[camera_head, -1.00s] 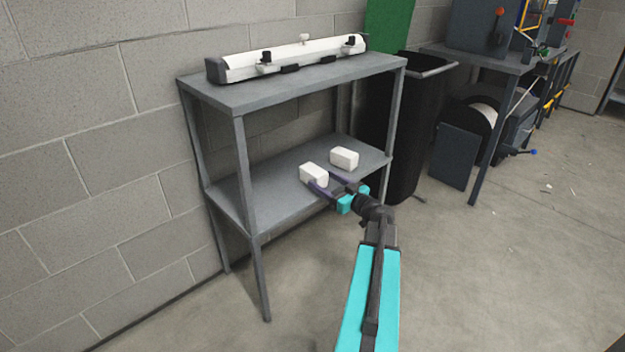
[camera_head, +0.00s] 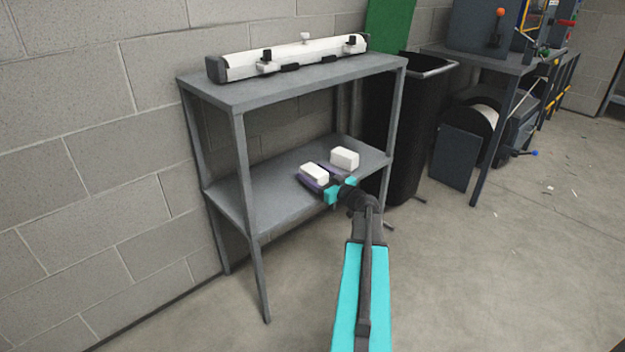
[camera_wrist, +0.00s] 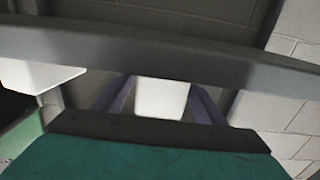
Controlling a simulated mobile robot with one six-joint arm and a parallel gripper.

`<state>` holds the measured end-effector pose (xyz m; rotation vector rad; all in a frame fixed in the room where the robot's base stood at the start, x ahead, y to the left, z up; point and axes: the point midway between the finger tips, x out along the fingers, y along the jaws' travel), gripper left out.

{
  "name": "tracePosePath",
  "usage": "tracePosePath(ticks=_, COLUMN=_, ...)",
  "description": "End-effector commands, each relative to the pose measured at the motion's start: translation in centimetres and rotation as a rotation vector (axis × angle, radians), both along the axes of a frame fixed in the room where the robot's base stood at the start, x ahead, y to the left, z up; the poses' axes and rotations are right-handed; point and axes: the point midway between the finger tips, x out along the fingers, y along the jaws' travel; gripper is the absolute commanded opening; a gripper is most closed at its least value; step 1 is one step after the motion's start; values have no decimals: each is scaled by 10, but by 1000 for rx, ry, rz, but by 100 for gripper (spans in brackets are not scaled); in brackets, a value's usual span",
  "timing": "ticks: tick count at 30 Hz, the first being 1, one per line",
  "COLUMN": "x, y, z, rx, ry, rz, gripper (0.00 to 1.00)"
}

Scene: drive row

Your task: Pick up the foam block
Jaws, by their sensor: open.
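Two white blocks rest on the lower shelf (camera_head: 262,200) of a grey metal stand. The left block (camera_head: 314,174) lies between the fingers of my gripper (camera_head: 311,172), one finger on each side. My gripper is open; I cannot tell whether either finger touches this block. The right block (camera_head: 344,158) sits just beyond the right finger, outside the jaws. The wrist view appears upside down. It shows the block between the fingers (camera_wrist: 160,98) and the other block at the left (camera_wrist: 36,76). Which block is foam cannot be told by looks.
The upper shelf (camera_head: 235,96) is above the blocks and carries a long white and black device (camera_head: 290,60). Stand legs (camera_head: 246,180) rise at the corners. A black bin (camera_head: 415,130) stands close at the right. A block wall is behind. The floor in front is clear.

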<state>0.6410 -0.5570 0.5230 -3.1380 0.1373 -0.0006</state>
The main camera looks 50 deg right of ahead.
Motion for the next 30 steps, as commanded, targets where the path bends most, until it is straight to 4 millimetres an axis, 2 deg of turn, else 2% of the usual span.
tracePosePath(ticks=6, x=28, y=-3, z=1, rx=-1, ry=0, rz=1, gripper=65)
tracePosePath(ticks=10, x=37, y=-4, z=1, rx=0, ry=0, rz=0, gripper=65)
tracePosePath(ticks=28, x=39, y=-5, z=2, rx=0, ry=0, rz=-2, gripper=65)
tracePosePath(ticks=29, x=39, y=-5, z=2, rx=0, ry=0, rz=-2, gripper=63)
tracePosePath(ticks=30, x=39, y=-5, z=2, rx=0, ry=0, rz=-2, gripper=56)
